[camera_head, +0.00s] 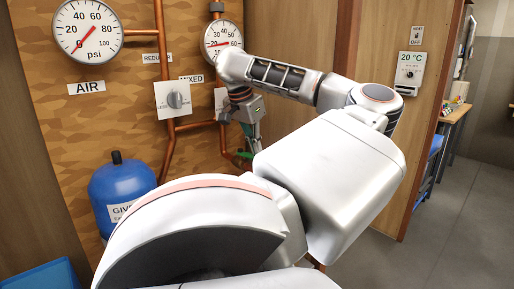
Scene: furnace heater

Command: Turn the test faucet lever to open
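The test faucet lever seems to be the small green piece (243,154) at the lower end of the copper piping, in front of the wooden panel. My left gripper (253,148) points down just beside it, at the right. I cannot tell whether they touch. The fingers are small and partly hidden behind my own white arm, so their opening is unclear. The faucet body below the lever is mostly hidden by my arm. My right gripper is not in view.
A mixed gauge (222,40) and a regulator dial (174,100) are on the panel near my wrist, with copper pipes (165,150) between. A blue tank (122,192) stands at the left. A thermostat (410,72) hangs on the right wall. Open floor (450,230) lies at the right.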

